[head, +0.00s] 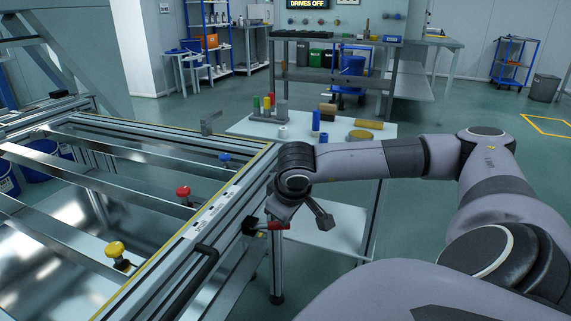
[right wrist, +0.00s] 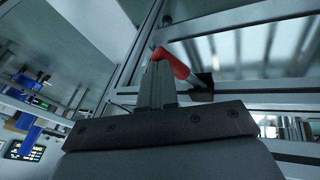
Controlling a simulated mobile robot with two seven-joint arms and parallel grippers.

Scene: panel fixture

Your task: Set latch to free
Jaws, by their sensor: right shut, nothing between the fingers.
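The latch has a red grip (head: 278,225) on a short lever, with a black base (head: 250,226) on the outer side of the panel fixture's frame (head: 215,232). In the head view the red grip points right, away from the frame. My right gripper (head: 279,209) is just above the red grip, shut and empty. In the right wrist view the shut fingers (right wrist: 158,78) reach up beside the red grip (right wrist: 171,62), overlapping its end. I cannot tell whether they touch it. The black base also shows in that view (right wrist: 203,81). My left gripper is not in view.
Yellow (head: 117,249), red (head: 184,192) and blue (head: 224,158) knobs stand along the fixture. A black handle (head: 204,252) is on its near side. A white table (head: 345,131) with coloured cylinders stands behind my right arm. A lower white shelf (head: 335,240) is below the gripper.

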